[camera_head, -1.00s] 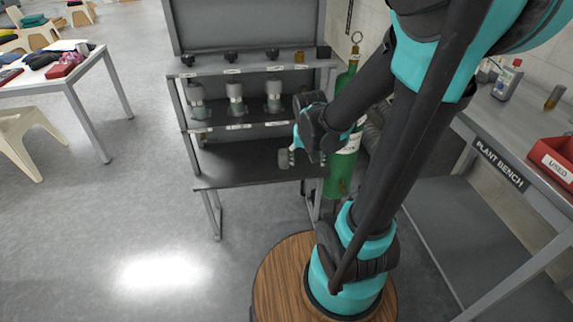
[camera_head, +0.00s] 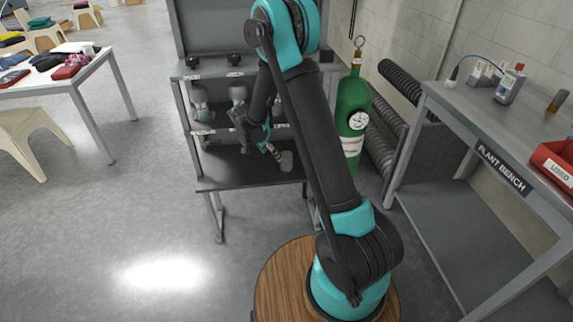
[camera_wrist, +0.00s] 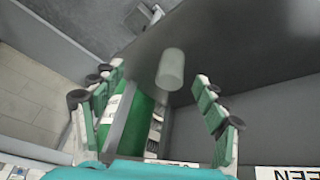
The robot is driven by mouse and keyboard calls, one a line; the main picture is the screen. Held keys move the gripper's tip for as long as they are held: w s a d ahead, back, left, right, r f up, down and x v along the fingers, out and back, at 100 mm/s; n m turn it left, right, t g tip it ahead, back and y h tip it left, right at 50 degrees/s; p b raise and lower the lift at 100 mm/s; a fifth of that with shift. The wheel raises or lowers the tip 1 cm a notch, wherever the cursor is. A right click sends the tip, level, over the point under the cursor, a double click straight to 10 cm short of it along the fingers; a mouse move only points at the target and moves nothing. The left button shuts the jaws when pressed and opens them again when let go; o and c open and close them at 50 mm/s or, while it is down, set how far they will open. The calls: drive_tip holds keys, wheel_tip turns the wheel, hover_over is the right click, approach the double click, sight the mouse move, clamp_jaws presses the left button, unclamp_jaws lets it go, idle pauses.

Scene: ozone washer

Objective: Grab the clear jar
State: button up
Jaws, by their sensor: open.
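The clear jar (camera_wrist: 171,68) is a pale, see-through cylinder on the dark surface in the wrist view. In the head view, the jar (camera_head: 286,161) stands on the rack's lower dark shelf (camera_head: 235,172). My gripper (camera_wrist: 160,76) is open and empty, with its green-padded fingers spread to the left and right of the jar's line. The jar shows between the fingertips; I cannot tell how far beyond them it is. In the head view, my gripper (camera_head: 272,149) is close to the jar, and my arm hides part of the rack.
The upper rack shelf holds grey-capped containers (camera_head: 238,95). The plant bench (camera_head: 470,125) with a red bin (camera_head: 557,163) is at right.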

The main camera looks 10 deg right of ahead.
sight(287, 160)
drive_tip(key=w+a+f+m, duration=0.1)
drive_tip(key=f, duration=0.1)
drive_tip(key=w+a+f+m, duration=0.1)
drive_tip(key=a+f, duration=0.1)
drive_tip(key=f, duration=0.1)
drive_tip(key=w+a+f+h, duration=0.1)
drive_tip(key=a+f, duration=0.1)
drive_tip(key=f, duration=0.1)
drive_tip(key=shift+w+a+f+m, duration=0.1)
drive_tip(key=shift+w+f+m, duration=0.2)
drive_tip(key=shift+m, duration=0.1)
drive_tip(key=shift+w+f+h, duration=0.1)
drive_tip(key=shift+h, duration=0.2)
drive_tip(key=w+d, duration=0.1)
drive_tip(key=d, duration=0.2)
drive_tip(key=w+d, duration=0.2)
drive_tip(key=d, duration=0.2)
drive_tip(key=w+d, duration=0.1)
drive_tip(key=d, duration=0.3)
drive_tip(key=shift+w, duration=0.25)
drive_tip(key=x, duration=0.5)
drive_tip(key=shift+a, duration=0.1)
drive_tip(key=c, duration=1.4)
drive_tip(key=shift+o, duration=0.2)
